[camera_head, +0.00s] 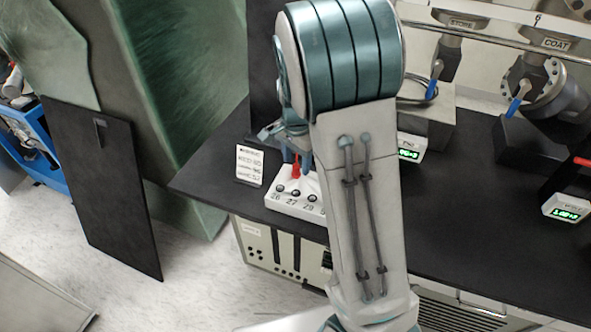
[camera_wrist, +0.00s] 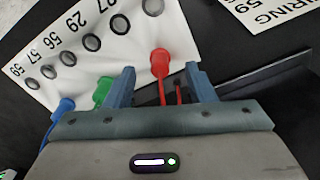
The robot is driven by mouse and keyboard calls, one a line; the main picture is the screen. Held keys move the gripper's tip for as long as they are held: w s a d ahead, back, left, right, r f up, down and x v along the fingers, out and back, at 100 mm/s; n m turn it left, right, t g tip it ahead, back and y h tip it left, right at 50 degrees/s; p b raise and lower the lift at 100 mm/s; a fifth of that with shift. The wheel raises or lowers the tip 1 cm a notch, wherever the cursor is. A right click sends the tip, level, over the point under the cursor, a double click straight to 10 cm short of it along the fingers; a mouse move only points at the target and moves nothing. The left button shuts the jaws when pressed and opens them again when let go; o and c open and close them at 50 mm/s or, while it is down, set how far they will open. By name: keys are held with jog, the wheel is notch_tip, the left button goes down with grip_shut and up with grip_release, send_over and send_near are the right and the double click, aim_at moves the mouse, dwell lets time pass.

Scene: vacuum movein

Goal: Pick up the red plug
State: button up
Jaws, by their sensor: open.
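The red plug (camera_wrist: 161,62) stands in the white numbered panel in the wrist view, with a red lead running down from it. No clear contact with either finger shows. A green plug (camera_wrist: 102,92) sits just outside the left finger, and a blue plug (camera_wrist: 62,107) is farther left. In the head view the red plug (camera_head: 296,171) shows below my gripper (camera_head: 296,158), which is partly hidden by my arm.
The white panel (camera_head: 281,204) lies near the front edge of the black bench (camera_head: 463,235) and has several empty numbered holes. A printed card (camera_head: 250,166) stands to its left. Metal devices with green displays (camera_head: 566,212) stand to the right. A dark board (camera_head: 103,187) leans at left.

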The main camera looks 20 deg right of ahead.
aim_at(296, 172)
jog(key=shift+f, duration=1.45)
jog(key=c, duration=1)
jog(key=shift+c, duration=0.2)
jog(key=shift+w+r, duration=0.1)
